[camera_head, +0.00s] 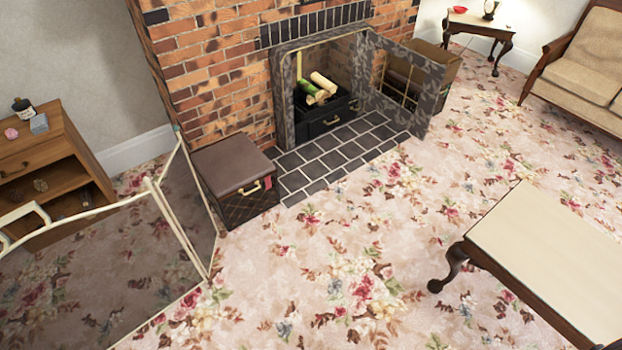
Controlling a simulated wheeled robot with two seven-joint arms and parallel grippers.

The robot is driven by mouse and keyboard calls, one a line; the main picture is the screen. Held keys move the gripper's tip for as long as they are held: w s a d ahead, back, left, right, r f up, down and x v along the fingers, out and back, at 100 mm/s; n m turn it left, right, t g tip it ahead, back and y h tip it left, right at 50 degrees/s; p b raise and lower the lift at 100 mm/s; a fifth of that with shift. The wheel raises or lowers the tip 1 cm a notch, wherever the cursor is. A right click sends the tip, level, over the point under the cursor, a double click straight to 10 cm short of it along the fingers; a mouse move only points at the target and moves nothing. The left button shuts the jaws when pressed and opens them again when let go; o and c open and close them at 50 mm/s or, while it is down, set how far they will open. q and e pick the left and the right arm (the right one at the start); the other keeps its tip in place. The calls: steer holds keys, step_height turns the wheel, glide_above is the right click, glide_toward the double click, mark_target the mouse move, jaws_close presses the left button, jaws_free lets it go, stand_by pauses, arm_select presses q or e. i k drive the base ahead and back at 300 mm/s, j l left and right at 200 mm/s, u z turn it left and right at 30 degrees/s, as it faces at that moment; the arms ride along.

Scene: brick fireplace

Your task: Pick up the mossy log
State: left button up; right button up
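Two or more logs lie in the brick fireplace, on top of a black grate box (325,118). A greenish log, which looks like the mossy log (308,90), lies slanted among them. A pale cream log (324,82) lies beside it, to the right and a little higher. A fireplace door stands swung open on the right, and the logs show through the opening. Neither of my grippers is in view.
A brown lidded box (235,165) stands left of the dark tiled hearth (335,155). A folding screen (165,215) stands at left before a wooden cabinet (50,160). A cream-topped table (555,245) is at right. Flowered carpet (350,250) before the hearth is clear.

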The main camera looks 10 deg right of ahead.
mark_target(307, 87)
steer(key=z, duration=0.7)
steer(key=i, duration=0.45)
